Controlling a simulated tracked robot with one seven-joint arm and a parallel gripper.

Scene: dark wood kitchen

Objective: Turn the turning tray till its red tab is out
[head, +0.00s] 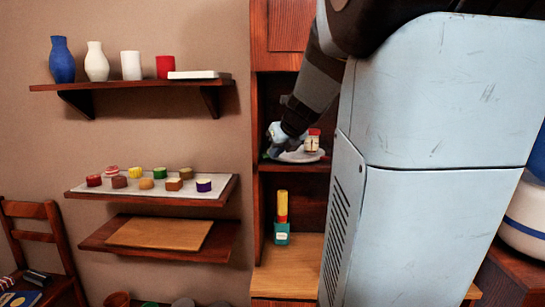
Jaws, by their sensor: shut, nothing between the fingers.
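The turning tray (298,157) is a pale grey round plate on the upper shelf of the dark wood cabinet. A small jar with a red-brown lid and a light label (312,143) stands on it. My gripper (276,150) is shut and empty at the tray's left side, close to its rim. I cannot tell whether it touches the tray. No red tab can be made out. My gripper covers part of the tray's left side, and my body hides what lies to the right.
The cabinet's side wall (256,190) stands just left of my gripper. A green holder (282,235) with yellow and red sticks stands on the ledge below. Left wall shelves hold vases (97,62) and small coloured cakes (146,183). A chair (35,235) stands lower left.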

